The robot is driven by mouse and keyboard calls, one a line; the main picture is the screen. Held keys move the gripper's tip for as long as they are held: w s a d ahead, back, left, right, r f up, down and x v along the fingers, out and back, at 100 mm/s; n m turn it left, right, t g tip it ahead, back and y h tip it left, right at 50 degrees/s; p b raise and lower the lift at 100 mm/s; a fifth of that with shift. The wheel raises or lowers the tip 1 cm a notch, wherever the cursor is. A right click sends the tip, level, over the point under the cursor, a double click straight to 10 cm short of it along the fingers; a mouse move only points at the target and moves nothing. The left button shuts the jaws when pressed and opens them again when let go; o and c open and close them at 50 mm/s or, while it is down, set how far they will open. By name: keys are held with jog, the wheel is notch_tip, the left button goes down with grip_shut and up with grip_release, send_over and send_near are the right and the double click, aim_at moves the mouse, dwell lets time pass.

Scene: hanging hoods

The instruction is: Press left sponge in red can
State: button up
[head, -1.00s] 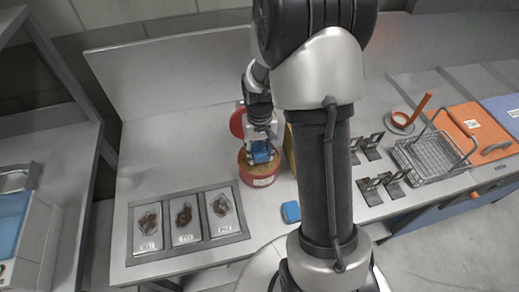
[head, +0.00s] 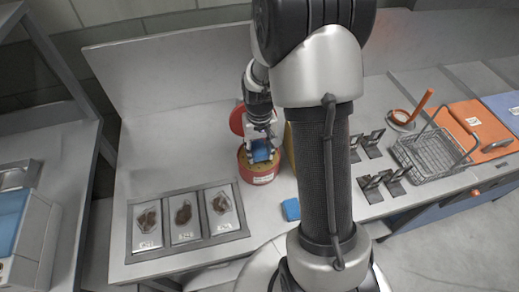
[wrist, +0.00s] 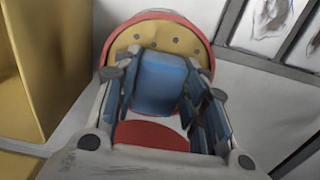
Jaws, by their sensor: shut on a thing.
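The red can (head: 262,174) stands on the counter behind the tray of samples, with a yellow, dotted inside and its red lid (head: 237,120) tilted open at the back. My gripper (head: 262,150) points down into the can and is shut on a blue sponge (head: 262,153). In the wrist view the sponge (wrist: 160,84) sits between the two fingers, over the can's yellow inside (wrist: 165,35). I cannot tell whether its underside touches the can. A second blue sponge (head: 291,209) lies on the counter to the right of the can.
A tray (head: 190,248) with three sample packets lies front left. A yellow object (head: 289,147) stands right of the can, partly hidden by my arm. Black stands (head: 371,143), a wire basket (head: 433,156) and an orange board (head: 480,128) are on the right.

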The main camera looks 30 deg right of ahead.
aim_at(259, 150)
jog(key=shift+f+b, duration=0.3)
jog(key=shift+f, duration=0.25)
dwell(1.1)
jog(key=shift+r+p, duration=2.75)
jog(key=shift+r, duration=0.85)
